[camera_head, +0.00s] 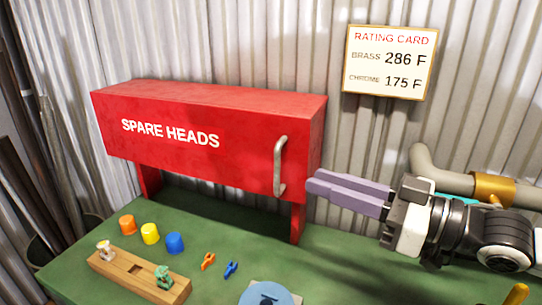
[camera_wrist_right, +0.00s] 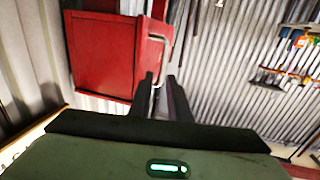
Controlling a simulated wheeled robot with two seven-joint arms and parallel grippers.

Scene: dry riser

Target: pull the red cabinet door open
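The red cabinet (camera_head: 220,94) marked "SPARE HEADS" stands on legs on the green table. Its door (camera_head: 225,165) looks shut, with a grey upright bar handle (camera_head: 280,166) near its right edge. My right gripper (camera_head: 310,187) is just right of the handle, fingers pointing left, apart from it in the picture. In the right wrist view, the fingers (camera_wrist_right: 160,82) are spread, with the handle (camera_wrist_right: 157,75) showing between and beyond them. The red cabinet also shows there (camera_wrist_right: 105,55). Nothing is visibly gripped. My left gripper is out of view.
The green table (camera_head: 215,205) holds orange, yellow and blue cups (camera_head: 150,233), a wooden block (camera_head: 140,277) with small fittings, orange and blue clips, and a blue disc (camera_head: 270,295). A rating card (camera_head: 388,62) hangs on the corrugated wall. A pipe (camera_head: 450,180) runs behind my right arm.

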